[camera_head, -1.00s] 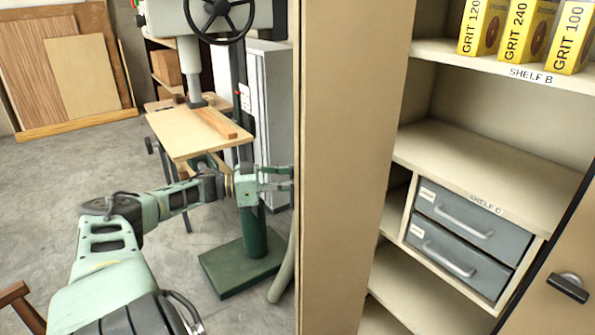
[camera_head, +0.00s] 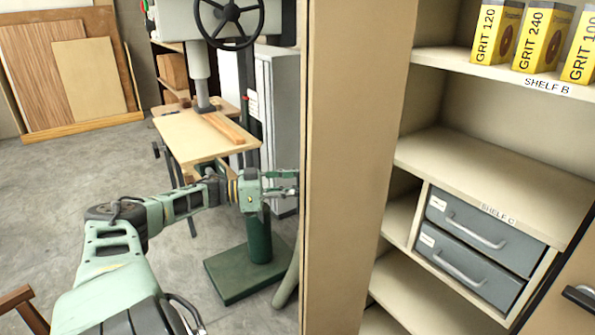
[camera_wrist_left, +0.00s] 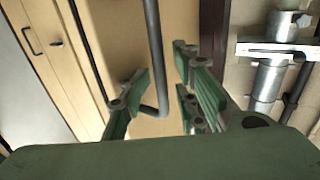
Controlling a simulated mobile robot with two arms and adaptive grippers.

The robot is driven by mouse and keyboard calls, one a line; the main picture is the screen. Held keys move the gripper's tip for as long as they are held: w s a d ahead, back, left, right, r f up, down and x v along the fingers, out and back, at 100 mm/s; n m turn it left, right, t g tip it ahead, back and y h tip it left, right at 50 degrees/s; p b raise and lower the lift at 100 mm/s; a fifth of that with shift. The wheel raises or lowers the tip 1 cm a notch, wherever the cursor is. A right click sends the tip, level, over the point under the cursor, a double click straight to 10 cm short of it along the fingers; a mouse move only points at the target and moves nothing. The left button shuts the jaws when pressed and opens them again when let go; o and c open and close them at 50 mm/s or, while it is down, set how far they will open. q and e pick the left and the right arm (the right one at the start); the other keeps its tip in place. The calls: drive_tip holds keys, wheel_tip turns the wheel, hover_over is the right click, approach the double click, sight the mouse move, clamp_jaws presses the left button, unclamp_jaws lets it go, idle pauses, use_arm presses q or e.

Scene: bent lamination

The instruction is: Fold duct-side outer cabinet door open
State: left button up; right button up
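The duct-side outer cabinet door is the tall beige panel (camera_head: 355,150) in the middle of the head view, seen with its narrow edge towards the left. My left gripper (camera_head: 288,184) is at that edge, with its fingertips partly hidden behind the door. In the left wrist view, a beige door face (camera_wrist_left: 185,30) carries a dark grey bar handle (camera_wrist_left: 154,55). The green fingers of my left gripper (camera_wrist_left: 160,103) are spread apart, with the lower bend of the handle between them. I cannot tell whether either finger touches it. My right gripper is in neither view.
The cabinet interior holds yellow grit boxes (camera_head: 543,38) and grey drawers (camera_head: 475,225). Another door with a dark handle (camera_head: 582,298) stands at the lower right. A drill press with a wooden table (camera_head: 190,137) and green base (camera_head: 245,270) stands behind my left arm.

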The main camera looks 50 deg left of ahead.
use_arm(q)
drive_tip(key=shift+w+d+r, duration=0.1)
drive_tip(key=shift+w+d, duration=0.05)
drive_tip(key=shift+w, duration=0.1)
drive_tip(key=v, duration=1.2)
idle(0.4)
